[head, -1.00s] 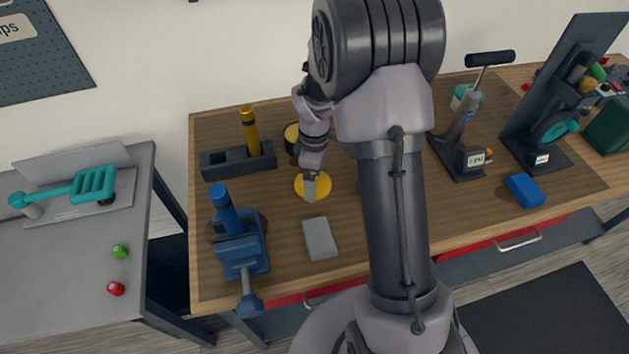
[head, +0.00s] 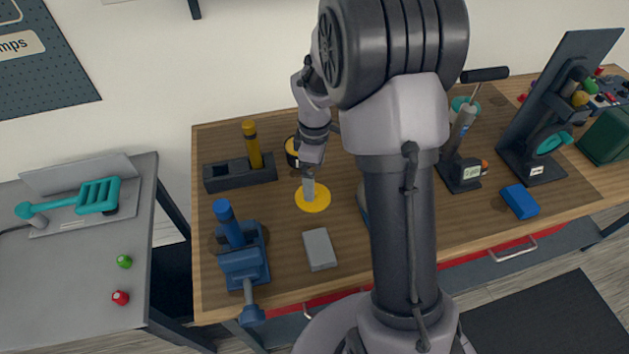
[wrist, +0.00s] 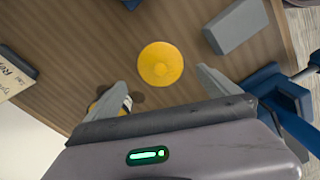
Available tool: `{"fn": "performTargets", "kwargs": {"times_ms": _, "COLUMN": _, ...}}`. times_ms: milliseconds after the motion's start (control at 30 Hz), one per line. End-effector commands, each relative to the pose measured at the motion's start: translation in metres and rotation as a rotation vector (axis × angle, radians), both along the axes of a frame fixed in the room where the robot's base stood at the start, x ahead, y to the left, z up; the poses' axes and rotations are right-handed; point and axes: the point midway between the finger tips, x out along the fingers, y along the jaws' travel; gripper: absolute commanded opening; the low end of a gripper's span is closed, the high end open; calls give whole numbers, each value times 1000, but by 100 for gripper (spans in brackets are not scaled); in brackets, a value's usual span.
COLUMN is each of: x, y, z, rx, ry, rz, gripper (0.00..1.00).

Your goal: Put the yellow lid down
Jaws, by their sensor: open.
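The yellow lid (head: 313,199) lies flat on the wooden bench, between the grey block and the dark pot with a yellow top. In the wrist view the lid (wrist: 160,64) is a round yellow disc ahead of the fingertips, with bench showing all around it. My gripper (head: 308,190) appears over the lid in the head view. In the wrist view my gripper (wrist: 160,78) has its two fingers spread wide with nothing between them. My forearm partly hides the pot.
A grey block (head: 319,249) lies in front of the lid. A blue vise (head: 242,258) stands at the left front. A dark holder with a yellow-handled tool (head: 240,171) is behind. The yellow-topped pot (head: 292,152) stands close behind the lid. A blue box (head: 520,201) lies right.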

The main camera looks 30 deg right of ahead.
Motion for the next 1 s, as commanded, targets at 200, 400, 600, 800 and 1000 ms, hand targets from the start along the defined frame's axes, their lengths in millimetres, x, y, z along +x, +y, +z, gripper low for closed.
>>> {"fn": "performTargets", "kwargs": {"times_ms": 200, "x": 1, "y": 0, "z": 45, "rx": 0, "ry": -2, "rz": 1, "gripper": 100}}
{"fn": "performTargets", "kwargs": {"times_ms": 400, "x": -23, "y": 29, "z": 111, "rx": 21, "ry": -100, "rz": -215, "gripper": 100}}
{"fn": "performTargets", "kwargs": {"times_ms": 600, "x": -122, "y": 97, "z": 206, "rx": 213, "ry": -290, "rz": -795, "gripper": 100}}
{"fn": "performTargets", "kwargs": {"times_ms": 800, "x": -196, "y": 132, "z": 221, "rx": 437, "ry": -336, "rz": -1178, "gripper": 100}}
{"fn": "performTargets", "kwargs": {"times_ms": 1000, "x": -207, "y": 137, "z": 219, "rx": 480, "ry": -331, "rz": -1250, "gripper": 100}}
